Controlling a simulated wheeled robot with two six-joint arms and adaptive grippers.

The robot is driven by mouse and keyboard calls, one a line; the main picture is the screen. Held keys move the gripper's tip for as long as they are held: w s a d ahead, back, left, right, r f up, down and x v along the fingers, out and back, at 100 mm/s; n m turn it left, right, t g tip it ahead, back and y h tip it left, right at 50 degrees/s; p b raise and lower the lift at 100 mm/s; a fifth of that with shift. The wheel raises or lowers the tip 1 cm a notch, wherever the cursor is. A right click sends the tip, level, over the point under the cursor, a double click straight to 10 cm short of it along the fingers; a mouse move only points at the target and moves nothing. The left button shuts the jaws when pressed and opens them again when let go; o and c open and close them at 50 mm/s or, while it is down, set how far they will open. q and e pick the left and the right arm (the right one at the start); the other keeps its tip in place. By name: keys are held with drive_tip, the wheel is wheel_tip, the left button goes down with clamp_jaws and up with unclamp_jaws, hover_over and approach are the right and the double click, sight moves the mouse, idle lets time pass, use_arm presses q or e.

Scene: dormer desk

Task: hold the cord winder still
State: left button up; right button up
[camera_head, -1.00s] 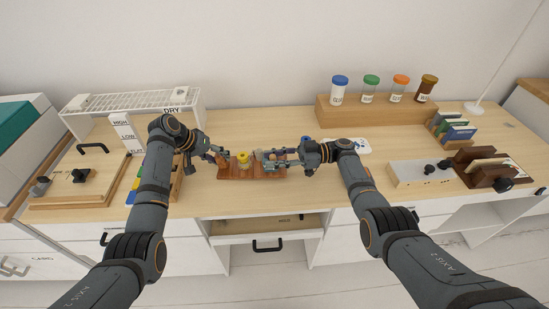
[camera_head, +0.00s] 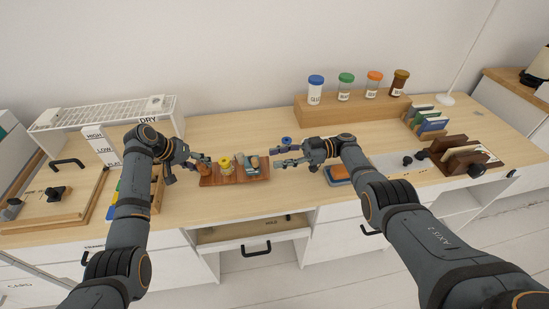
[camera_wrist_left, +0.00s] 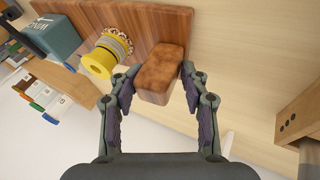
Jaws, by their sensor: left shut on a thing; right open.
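The cord winder appears to be the reddish-brown wooden board (camera_head: 236,178) on the desk, with a yellow spool (camera_head: 225,165), a teal box (camera_head: 247,164) and a brown block (camera_head: 205,170) at its left end. In the left wrist view the board (camera_wrist_left: 172,22), yellow spool (camera_wrist_left: 103,60), teal box (camera_wrist_left: 58,38) and brown block (camera_wrist_left: 160,68) show closely. My left gripper (camera_head: 205,163) is shut on the brown block, with a finger on each side of it. My right gripper (camera_head: 277,156) is open and empty, right of the board and apart from it.
A wooden riser (camera_head: 352,108) with several capped jars stands at the back. A blue-edged tray (camera_head: 338,175) lies right of my right gripper. A white rack (camera_head: 105,112) and framed panel (camera_head: 50,200) are at left. Below the desk a drawer (camera_head: 250,232) is partly open. Desk in front of the board is clear.

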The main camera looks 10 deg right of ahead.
drive_tip(key=shift+f, duration=0.2)
drive_tip(key=c, duration=0.4)
drive_tip(key=f+n+t+h, duration=0.1)
drive_tip(key=w+a+f+n+t+h, duration=0.1)
drive_tip(key=f+t, duration=0.1)
drive_tip(key=shift+w+n, duration=0.2)
drive_tip(key=shift+n, duration=0.1)
clamp_jaws()
drive_tip(key=shift+w+a+f+n+t+h, duration=0.15)
drive_tip(key=shift+n+t+h, duration=0.25)
drive_tip(key=shift+n+t, duration=0.2)
drive_tip(key=shift+a+n+t, duration=0.1)
drive_tip(key=shift+n+t, duration=0.4)
drive_tip(key=shift+t, duration=0.2)
drive_tip(key=shift+s+a+r+n+t+h, duration=0.25)
drive_tip(key=shift+s+r+n+t+h, duration=0.15)
drive_tip(key=shift+s+n+t, duration=0.2)
drive_tip(key=shift+s+a+r+n+t+h, duration=0.2)
drive_tip(key=shift+s+r+n+t+h, duration=0.1)
drive_tip(key=shift+s+r+n+t, duration=0.25)
drive_tip(key=s+a+r+n+t, duration=0.1)
drive_tip(key=s+r+n+t, duration=0.1)
drive_tip(key=s, duration=0.9)
drive_tip(key=shift+a+r+n+t+h, duration=0.15)
drive_tip(key=shift+a+n+t+h, duration=0.2)
drive_tip(key=shift+n+t, duration=0.35)
